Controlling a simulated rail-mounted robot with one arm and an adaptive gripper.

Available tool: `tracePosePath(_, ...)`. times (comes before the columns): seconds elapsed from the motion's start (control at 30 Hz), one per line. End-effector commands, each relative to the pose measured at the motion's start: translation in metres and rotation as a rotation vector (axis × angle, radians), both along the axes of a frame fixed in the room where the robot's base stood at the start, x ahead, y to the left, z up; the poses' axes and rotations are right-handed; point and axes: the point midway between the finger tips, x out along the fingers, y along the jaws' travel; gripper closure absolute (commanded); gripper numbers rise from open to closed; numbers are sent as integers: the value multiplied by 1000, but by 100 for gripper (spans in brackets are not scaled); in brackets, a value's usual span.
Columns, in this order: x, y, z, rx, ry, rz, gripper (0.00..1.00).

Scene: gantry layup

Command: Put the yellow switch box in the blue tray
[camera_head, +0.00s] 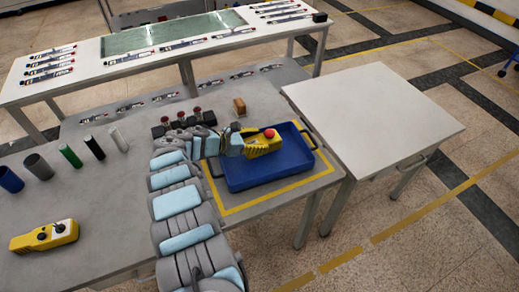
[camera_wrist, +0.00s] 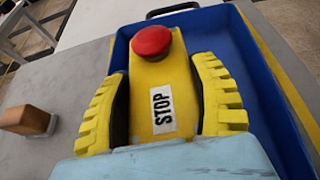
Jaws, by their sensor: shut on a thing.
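My gripper (camera_head: 242,144) is shut on a yellow switch box (camera_head: 262,144) with a red button on top. In the wrist view the yellow switch box (camera_wrist: 155,85) sits between the two yellow ribbed fingers of my gripper (camera_wrist: 162,92), and a STOP label shows on it. The blue tray (camera_head: 262,178) lies inside a yellow outline on the grey table. The box is over the tray's back part in the head view. The blue tray (camera_wrist: 253,75) shows behind and right of the box in the wrist view. I cannot tell whether the box touches the tray floor.
A yellow pendant box (camera_head: 44,236) with dark knobs lies at the table's front left. Several cylinders (camera_head: 70,155) stand on the left. A brown block (camera_head: 240,107) stands behind the tray. A bare white table (camera_head: 375,115) is to the right.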

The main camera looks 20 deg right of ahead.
Motion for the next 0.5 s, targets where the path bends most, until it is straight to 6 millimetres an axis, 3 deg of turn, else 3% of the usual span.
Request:
tracePosePath(0.17,3,-3,-9,0,-2,-1,78)
tracePosePath(0.33,2,-2,-33,0,0,0,78)
tracePosePath(0.5,2,-2,-36,0,2,1,78)
